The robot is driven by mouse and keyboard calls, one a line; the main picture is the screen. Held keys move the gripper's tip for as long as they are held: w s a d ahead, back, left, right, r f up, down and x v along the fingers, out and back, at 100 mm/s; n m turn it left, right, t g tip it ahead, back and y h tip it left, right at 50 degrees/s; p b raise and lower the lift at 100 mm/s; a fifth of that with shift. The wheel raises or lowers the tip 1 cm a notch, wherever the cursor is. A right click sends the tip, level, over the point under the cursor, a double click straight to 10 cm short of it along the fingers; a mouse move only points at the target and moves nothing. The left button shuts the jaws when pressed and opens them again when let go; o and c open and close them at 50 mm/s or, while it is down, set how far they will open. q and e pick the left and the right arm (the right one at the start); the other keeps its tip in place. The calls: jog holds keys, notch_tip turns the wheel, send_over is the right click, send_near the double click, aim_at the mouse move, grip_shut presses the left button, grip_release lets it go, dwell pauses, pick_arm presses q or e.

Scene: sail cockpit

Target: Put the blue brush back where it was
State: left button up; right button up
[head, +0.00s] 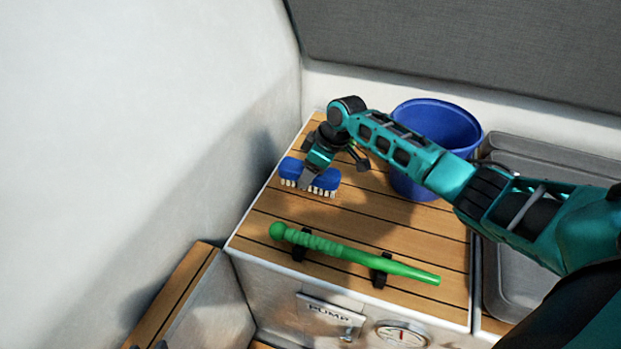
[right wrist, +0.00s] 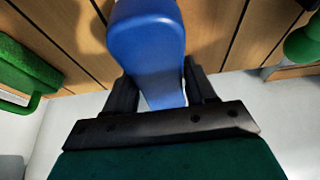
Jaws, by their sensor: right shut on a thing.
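The blue brush (head: 325,178) has a blue back and pale bristles and shows at the left part of the slatted wooden top. My right gripper (head: 309,180) is shut on it from above. In the right wrist view the blue brush (right wrist: 148,45) sits between the two dark fingers of my right gripper (right wrist: 163,92). The bristles point down toward the slats; I cannot tell whether they touch the wood. My left gripper is not in view.
A green handle (head: 350,252) lies in black clips near the front of the wooden top (head: 400,228). A blue bucket (head: 440,122) stands at the back, behind my right arm. Grey cushions (head: 515,270) are at the right. A white wall (head: 150,120) rises at the left.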

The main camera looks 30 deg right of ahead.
jog(key=shift+f, duration=0.95)
jog(key=o, duration=1.1)
jog(key=shift+d+r, duration=0.1)
jog(key=shift+r, duration=0.3)
jog(key=p+v, duration=0.4)
jog(key=v, duration=0.6)
jog(key=shift+s+r, duration=0.1)
jog(key=shift+r, duration=0.2)
jog(key=shift+s+d+r, duration=0.1)
jog(key=shift+s+r, duration=0.05)
jog(key=shift+r, duration=0.15)
